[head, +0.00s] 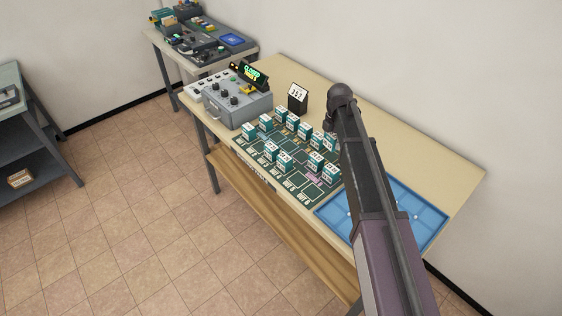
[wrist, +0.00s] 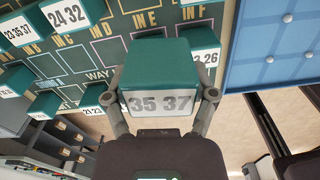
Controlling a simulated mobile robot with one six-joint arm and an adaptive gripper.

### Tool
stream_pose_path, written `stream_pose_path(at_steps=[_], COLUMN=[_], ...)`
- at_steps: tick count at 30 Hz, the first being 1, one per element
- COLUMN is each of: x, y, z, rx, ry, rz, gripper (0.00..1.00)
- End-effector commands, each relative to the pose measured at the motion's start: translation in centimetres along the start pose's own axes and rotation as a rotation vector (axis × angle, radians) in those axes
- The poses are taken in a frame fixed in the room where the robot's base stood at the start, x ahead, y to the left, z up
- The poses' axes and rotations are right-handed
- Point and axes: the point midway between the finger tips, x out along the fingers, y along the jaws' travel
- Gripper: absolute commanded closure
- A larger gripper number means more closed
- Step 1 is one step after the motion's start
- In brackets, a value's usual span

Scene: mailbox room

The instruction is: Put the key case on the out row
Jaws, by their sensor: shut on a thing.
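A key case with a green top and a white label reading 35 37 (wrist: 160,65) is between the fingers of my gripper (wrist: 160,98) in the wrist view. The gripper is shut on it, one finger at each side. The case is over the green board (wrist: 120,24), whose markings include IN E, IN F and part of WAY. In the head view, the board (head: 312,191) lies on the table, with bare squares and small labels along its front edge. My arm hides most of the gripper and the held case there.
Several similar cases stand on the board, including 24 32 (wrist: 68,15) and one ending in 26 (wrist: 204,50). A blue tray (head: 418,203) lies right of the board. A grey control box (head: 238,106) and a small number sign (head: 298,97) stand behind it.

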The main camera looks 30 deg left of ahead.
Motion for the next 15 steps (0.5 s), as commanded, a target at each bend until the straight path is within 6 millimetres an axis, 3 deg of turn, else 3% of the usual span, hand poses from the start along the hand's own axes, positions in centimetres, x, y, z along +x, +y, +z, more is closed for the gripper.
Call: stream_pose_path(at_steps=[8,15], x=[0.1,0.7], y=[-0.5,-3.0], z=[0.0,-2.0], rx=[0.002,-0.011], ry=[0.0,0.0], rz=[0.0,0.0], gripper=[0.78,0.78])
